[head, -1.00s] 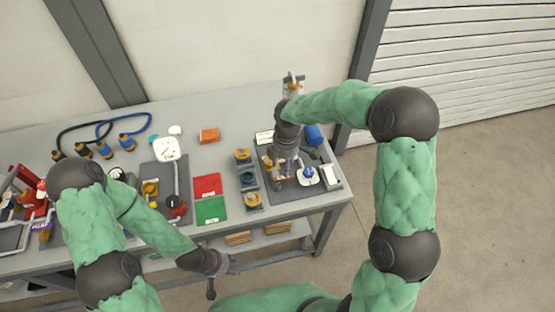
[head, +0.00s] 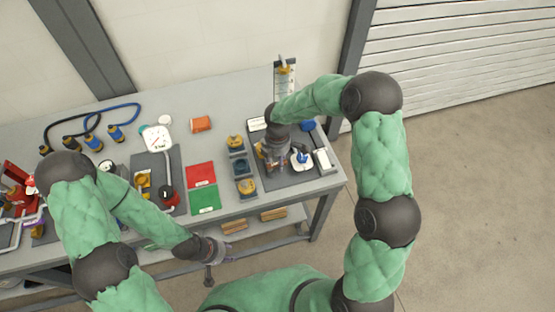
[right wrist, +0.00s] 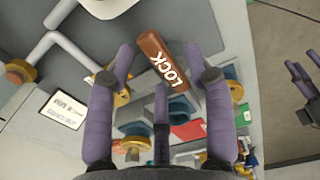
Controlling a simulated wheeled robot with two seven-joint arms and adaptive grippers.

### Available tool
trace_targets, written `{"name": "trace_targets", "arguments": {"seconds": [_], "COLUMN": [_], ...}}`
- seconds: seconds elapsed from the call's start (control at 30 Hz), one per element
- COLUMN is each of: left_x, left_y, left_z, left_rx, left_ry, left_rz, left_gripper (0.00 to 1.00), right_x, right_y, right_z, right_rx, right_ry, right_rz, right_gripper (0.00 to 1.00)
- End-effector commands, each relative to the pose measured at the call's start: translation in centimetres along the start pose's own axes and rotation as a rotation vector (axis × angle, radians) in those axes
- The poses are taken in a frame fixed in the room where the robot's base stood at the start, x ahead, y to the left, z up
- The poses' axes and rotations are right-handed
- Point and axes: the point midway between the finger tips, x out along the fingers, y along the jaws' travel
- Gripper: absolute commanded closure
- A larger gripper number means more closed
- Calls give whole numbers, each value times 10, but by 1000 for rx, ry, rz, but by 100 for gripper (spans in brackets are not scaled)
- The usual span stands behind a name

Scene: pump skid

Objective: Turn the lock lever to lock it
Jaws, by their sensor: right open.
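The lock lever (right wrist: 160,60) is a brown bar with the white word LOCK, seen in the right wrist view. It lies at a slant between the purple fingertips of my right gripper (right wrist: 160,62). The fingers are apart, and I cannot tell whether any touches the lever. In the head view, my right gripper (head: 275,158) is low over the dark mat at the bench's right end, and the lever is not clear there. My left gripper (head: 216,252) is in front of the bench, far from the lever, its fingers too small to read.
A white unit with a blue knob (head: 301,157) stands just right of my right gripper. Dark blocks with yellow fittings (head: 241,166), a red card (head: 200,174) and a green card (head: 205,199) lie to the left. A white label (right wrist: 63,109) shows in the wrist view.

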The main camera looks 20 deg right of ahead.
Motion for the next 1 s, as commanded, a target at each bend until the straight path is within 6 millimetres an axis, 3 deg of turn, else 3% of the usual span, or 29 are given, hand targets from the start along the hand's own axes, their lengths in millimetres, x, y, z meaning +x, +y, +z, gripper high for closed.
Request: {"name": "trace_targets", "arguments": {"seconds": [0.3, 0.47, 0.5, 1.0], "left_x": [0, 0, 0, 5], "left_y": [0, 0, 0, -2], "left_z": [0, 0, 0, 0], "left_rx": [0, 0, 0, 0], "left_ry": [0, 0, 0, 0], "left_rz": [0, 0, 0, 0], "left_gripper": [60, 60, 60, 60], "right_x": [2, 2, 2, 2], "right_y": [0, 0, 0, -2], "right_z": [0, 0, 0, 0], "right_rx": [0, 0, 0, 94], "right_ry": [0, 0, 0, 1], "right_rz": [1, 0, 0, 1], "right_gripper": [50, 95, 100, 100]}}
